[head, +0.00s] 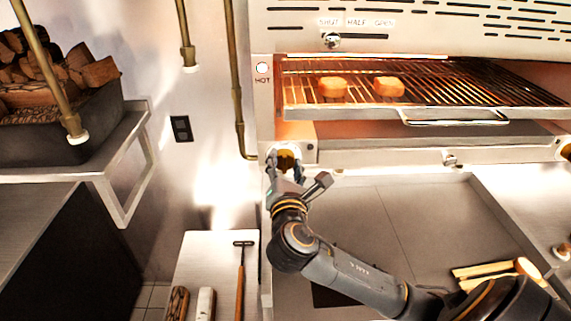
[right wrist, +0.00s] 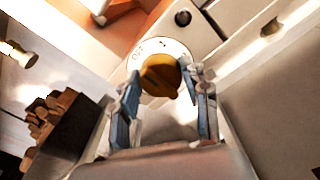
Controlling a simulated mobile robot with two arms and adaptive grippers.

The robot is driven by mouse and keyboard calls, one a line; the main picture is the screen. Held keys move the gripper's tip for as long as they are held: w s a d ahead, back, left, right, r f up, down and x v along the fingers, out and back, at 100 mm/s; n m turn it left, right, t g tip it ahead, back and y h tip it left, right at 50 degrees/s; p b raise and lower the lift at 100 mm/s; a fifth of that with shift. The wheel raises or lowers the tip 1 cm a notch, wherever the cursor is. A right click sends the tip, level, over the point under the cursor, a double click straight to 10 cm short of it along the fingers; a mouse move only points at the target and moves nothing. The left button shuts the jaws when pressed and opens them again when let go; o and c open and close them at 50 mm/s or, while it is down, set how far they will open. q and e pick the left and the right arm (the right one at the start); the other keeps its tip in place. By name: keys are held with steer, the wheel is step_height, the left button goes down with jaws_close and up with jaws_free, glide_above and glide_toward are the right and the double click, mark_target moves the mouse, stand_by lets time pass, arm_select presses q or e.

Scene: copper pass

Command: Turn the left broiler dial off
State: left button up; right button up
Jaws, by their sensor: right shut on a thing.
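The left broiler dial (head: 287,160) is a brass-coloured knob on a white round plate at the left end of the broiler's front rail. In the right wrist view the dial (right wrist: 160,76) sits between the fingertips, with lettering on the white plate (right wrist: 137,55) around it; one word looks like "OFF". My right gripper (head: 286,166) reaches up to the dial from below. In the right wrist view its two fingers (right wrist: 160,85) are shut on the dial's two sides. My left gripper is not in view.
The broiler's rack (head: 440,85) holds two pieces of bread (head: 333,87) above the rail, with a handle (head: 455,119) in front. Another brass dial (head: 565,152) is at the right end. A side table (head: 215,260) with brushes and a scraper stands lower left. Firewood (head: 95,70) is at far left.

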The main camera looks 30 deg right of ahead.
steer(key=shift+f, duration=0.1)
stand_by(0.3)
steer(key=o, duration=1.2)
steer(key=shift+c, duration=0.2)
steer(key=v, duration=1.2)
